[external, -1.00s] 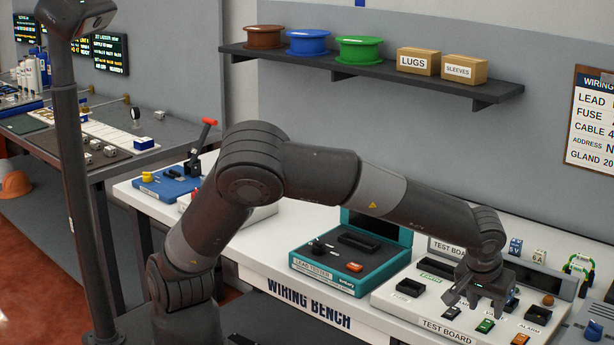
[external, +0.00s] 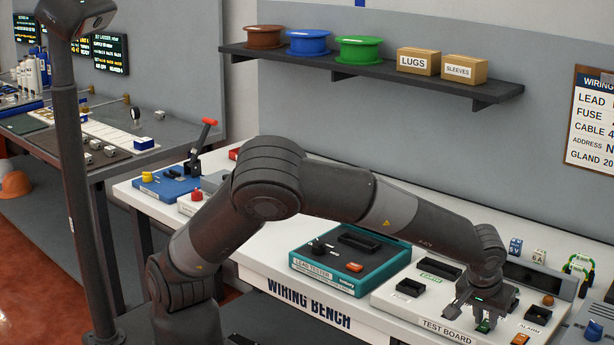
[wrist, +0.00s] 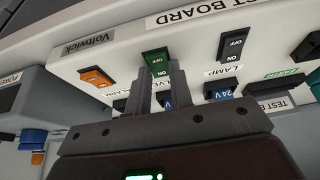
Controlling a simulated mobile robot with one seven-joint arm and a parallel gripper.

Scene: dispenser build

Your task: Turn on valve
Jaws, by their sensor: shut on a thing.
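The green rocker switch (external: 484,326) is on the front of the white test board (external: 390,302). In the wrist view the green switch (wrist: 156,56) shows an ON mark, and a label starting with V below it is partly covered by my fingers. My gripper (external: 480,320) points down at the switch from above. The lower part of the switch is hidden by the fingers.
A blue 24 V block (wrist: 220,88) is near the lamp label.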

